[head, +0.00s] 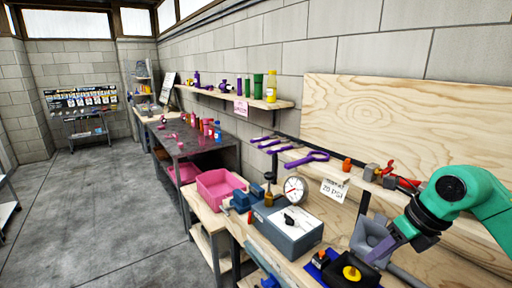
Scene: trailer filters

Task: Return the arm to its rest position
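My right arm (465,192), green with dark joints, comes in from the right edge and reaches over the near right part of the workbench. Its gripper (384,250) points down and left, with a purple-grey finger showing. It is just above a dark block with a yellow round knob (351,273). I cannot tell whether it touches the block, or whether it is open or shut. A grey funnel-like part (371,240) is right beside the gripper. My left arm and gripper are not in view.
A pink bin (219,187) stands farther back. The floor at left is clear.

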